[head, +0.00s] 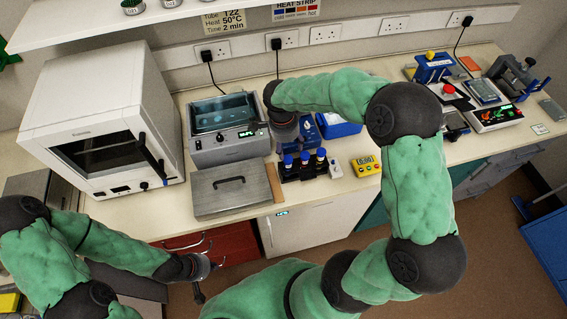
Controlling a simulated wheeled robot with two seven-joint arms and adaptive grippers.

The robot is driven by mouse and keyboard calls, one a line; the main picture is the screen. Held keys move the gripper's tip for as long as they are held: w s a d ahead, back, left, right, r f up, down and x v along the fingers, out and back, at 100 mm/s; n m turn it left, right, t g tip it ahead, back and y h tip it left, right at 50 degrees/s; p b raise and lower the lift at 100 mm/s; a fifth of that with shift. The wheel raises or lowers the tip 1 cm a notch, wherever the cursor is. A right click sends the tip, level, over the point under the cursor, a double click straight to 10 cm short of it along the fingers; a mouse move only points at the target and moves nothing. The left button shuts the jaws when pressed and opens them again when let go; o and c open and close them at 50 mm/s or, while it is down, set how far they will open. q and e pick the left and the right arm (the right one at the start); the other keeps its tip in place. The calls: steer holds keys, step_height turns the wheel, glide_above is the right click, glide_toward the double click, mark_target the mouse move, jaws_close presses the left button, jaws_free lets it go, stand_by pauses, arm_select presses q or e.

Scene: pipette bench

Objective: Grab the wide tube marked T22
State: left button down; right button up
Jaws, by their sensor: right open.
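Several blue-capped tubes (304,159) stand upright in a black rack (303,175) near the bench's front edge. Their markings are too small to read, so I cannot tell which is T22. A wall note (222,20) reads Tube T22, Heat 50°C, Time 2 min. My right gripper (290,147) is open and points down just behind and above the left part of the rack; its fingers are partly hidden by its own dark body. I see nothing held in it. My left gripper (208,280) is low in front of the bench, empty, with its fingers spread apart.
A water bath (225,146) stands left of the rack, with a grey lid (230,190) before it. A white oven (100,120) stands further left. A yellow timer (366,166) lies right of the rack, and blue boxes (338,124) stand behind. Bench instruments (495,116) fill the far right.

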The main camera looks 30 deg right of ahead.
mark_target(288, 158)
steer(key=f, duration=0.3)
steer(key=shift+d+f, duration=0.2)
steer(key=shift+f, duration=0.2)
steer(key=shift+w+f, duration=0.2)
steer(key=shift+f, duration=2.45)
jaws_close()
